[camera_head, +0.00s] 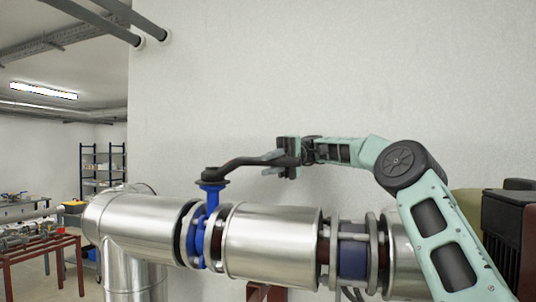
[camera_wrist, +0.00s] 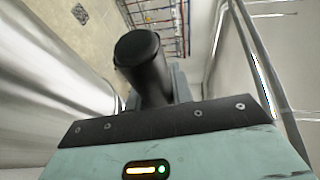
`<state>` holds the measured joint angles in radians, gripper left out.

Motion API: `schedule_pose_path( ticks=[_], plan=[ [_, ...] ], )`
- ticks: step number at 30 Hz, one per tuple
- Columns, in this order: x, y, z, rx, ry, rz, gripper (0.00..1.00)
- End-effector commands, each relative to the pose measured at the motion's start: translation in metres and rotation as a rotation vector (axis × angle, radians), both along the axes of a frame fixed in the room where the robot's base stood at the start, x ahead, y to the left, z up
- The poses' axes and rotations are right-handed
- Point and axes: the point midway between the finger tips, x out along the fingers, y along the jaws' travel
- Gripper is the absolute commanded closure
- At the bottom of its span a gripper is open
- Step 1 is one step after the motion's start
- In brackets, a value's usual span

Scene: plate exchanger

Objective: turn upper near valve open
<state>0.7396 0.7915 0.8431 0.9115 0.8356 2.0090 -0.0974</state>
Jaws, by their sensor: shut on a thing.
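The valve has a blue body (camera_head: 209,200) set between flanges of a shiny metal pipe. Its black lever handle (camera_head: 240,162) sticks out to the right from the top of the valve, roughly along the pipe. My gripper (camera_head: 283,158) is at the handle's right, free end and is shut on it. In the wrist view the black handle (camera_wrist: 142,62) rises from behind my gripper's body, its round end towards the camera. The fingertips are mostly hidden there.
The large metal pipe (camera_head: 268,245) runs across below the handle. A white wall (camera_head: 330,70) stands behind. A red table (camera_head: 45,250) and blue shelves (camera_head: 102,170) are at the far left.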

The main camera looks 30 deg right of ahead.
Motion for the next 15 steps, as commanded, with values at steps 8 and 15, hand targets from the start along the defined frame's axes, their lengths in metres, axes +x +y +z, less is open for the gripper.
schedule_pose_path(
  ticks=[8, 15],
  plan=[
    [0.0012, -0.0014, 0.0002, 0.001, -0.003, 0.003, 1.0],
    [0.0012, -0.0011, 0.0003, 0.002, -0.002, 0.002, 0.69]
  ],
)
